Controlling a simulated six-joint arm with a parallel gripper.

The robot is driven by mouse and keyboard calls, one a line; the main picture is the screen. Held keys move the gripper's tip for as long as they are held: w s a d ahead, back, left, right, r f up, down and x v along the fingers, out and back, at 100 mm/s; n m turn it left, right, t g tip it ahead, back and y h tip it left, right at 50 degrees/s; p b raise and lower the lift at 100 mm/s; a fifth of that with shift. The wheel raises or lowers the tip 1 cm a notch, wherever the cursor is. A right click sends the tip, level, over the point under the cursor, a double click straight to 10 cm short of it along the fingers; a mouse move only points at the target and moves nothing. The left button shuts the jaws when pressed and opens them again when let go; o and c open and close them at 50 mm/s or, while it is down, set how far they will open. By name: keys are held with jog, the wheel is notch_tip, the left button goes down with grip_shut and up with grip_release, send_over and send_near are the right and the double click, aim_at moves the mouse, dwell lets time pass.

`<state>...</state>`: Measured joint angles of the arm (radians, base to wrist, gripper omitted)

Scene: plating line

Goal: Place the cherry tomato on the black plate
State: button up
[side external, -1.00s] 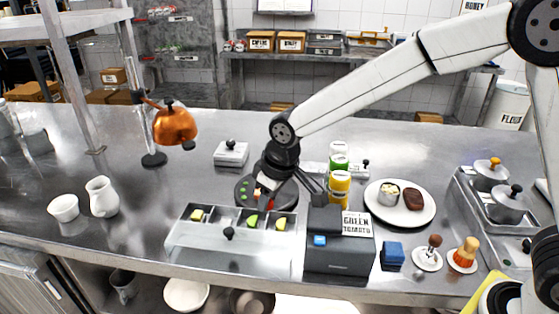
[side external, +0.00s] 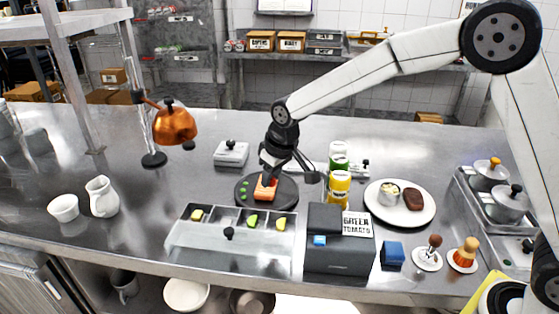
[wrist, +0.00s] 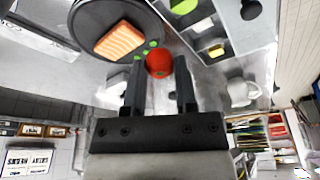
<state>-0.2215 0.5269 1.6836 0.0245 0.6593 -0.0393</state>
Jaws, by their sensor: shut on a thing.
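The black plate (side external: 283,200) lies on the counter, with an orange salmon piece (side external: 265,188) and green dots on it. The plate also shows at the top of the wrist view (wrist: 83,38), with the striped salmon (wrist: 120,39). My gripper (wrist: 159,62) is shut on the round red cherry tomato (wrist: 158,66), which sits between its fingertips. In the wrist view the tomato appears beside the green dots near the plate's rim. In the side view my gripper (side external: 268,170) is over the plate, just behind the salmon; the tomato cannot be made out clearly there.
A compartment tray (side external: 205,243) with yellow and green pieces stands in front of the plate. A dark box (side external: 338,258) and yellow and green bottles (side external: 339,185) stand to the right. A copper lamp (side external: 174,126) and white jug (side external: 102,197) are left.

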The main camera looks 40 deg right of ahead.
aim_at(286, 191)
jog(key=w+d+f+m, duration=0.25)
jog(key=w+d, duration=0.45)
jog(key=d, duration=0.4)
jog(key=shift+s+d+f+x, duration=0.1)
jog(key=shift+s+x, duration=0.25)
jog(key=shift+x, duration=1.15)
jog(key=shift+s+d+f+x, duration=0.1)
jog(key=shift+s+x, duration=0.25)
jog(key=shift+x, duration=1.2)
jog(key=shift+s+f+x, duration=0.1)
jog(key=shift+s+x, duration=0.25)
jog(key=shift+x, duration=1.15)
jog(key=o, duration=0.6)
jog(key=shift+f, duration=0.1)
jog(key=v, duration=1.2)
jog(key=shift+a, duration=0.2)
jog(key=shift+s, duration=0.1)
